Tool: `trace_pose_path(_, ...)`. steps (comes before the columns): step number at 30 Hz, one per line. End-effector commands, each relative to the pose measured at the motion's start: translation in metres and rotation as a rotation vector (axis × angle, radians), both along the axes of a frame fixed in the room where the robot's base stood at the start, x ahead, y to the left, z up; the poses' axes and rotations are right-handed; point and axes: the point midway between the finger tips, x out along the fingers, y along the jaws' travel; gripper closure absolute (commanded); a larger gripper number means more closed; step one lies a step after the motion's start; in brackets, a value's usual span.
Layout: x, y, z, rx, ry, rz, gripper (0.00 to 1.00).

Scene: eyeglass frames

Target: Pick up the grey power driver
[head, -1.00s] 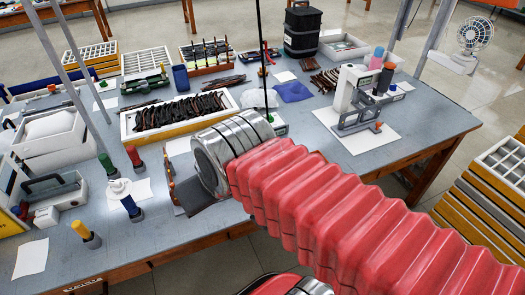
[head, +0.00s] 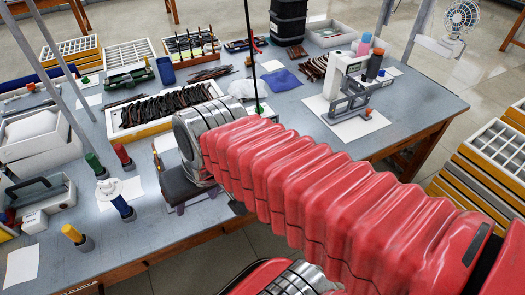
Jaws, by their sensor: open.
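I cannot make out a grey power driver for certain; it may be hidden behind my arm or be too small to tell. My red ribbed arm reaches from the lower right over the front of the grey worktable (head: 140,226). Its metal wrist end is above the table's front middle. A dark grey part beneath the wrist appears to be my gripper (head: 184,204), open and partly hidden by the wrist. I see nothing held in it.
Coloured-handled tools, including a yellow one (head: 76,236) and a green one (head: 96,164), stand at left. A white tray of dark eyeglass frames (head: 165,118) lies behind the wrist. A white press (head: 343,78) stands at right. Yellow-sided trays (head: 465,190) are stacked beyond the table's right edge.

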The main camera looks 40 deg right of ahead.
Motion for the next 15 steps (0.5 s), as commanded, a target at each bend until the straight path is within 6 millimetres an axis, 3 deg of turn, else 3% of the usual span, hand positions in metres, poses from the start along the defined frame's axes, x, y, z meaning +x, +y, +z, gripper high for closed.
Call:
trace_pose_path(6, -0.003, 0.000, -0.037, 0.208, 0.190, -0.189, 0.49)
trace_pose_path(15, 0.003, 0.005, -0.068, 0.545, 0.389, -0.457, 0.49)
